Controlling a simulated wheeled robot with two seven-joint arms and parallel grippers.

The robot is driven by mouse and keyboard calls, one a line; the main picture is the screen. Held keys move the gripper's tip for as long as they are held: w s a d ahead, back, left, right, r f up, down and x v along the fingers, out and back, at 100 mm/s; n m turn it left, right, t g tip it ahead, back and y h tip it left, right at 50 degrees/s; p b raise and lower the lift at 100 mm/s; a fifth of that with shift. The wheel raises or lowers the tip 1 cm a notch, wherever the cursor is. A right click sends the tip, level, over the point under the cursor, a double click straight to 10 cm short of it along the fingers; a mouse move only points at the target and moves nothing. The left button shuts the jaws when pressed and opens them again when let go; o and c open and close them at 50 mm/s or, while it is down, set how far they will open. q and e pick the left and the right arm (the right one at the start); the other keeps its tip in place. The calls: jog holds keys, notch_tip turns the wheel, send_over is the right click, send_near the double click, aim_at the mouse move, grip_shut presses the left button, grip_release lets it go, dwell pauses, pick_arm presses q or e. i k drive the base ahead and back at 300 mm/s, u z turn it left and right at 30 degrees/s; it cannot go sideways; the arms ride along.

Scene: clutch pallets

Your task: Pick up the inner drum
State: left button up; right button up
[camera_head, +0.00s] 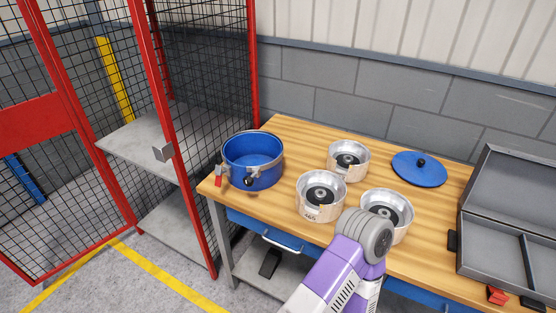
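Three silver metal drums with dark hubs stand on the wooden workbench (286,137): one at the back (333,165), one at the front left (308,208), and one at the front right (405,226). The pictures do not show which of them is called the inner drum. The front right drum is partly hidden by a purple and grey link of my arm in front of it. A blue round pot (254,176) with a metal clamp band stands open on the left end of the bench. Neither gripper shows in this view.
A blue lid (419,169) with a black knob lies at the back right. An open grey case (492,240) takes up the right side. A red mesh cage (170,130) with grey shelves (140,148) stands left of the bench. Some bare wood lies between the pot and the drums.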

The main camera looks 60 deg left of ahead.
aim_at(350, 160)
jog(key=u, duration=2.2)
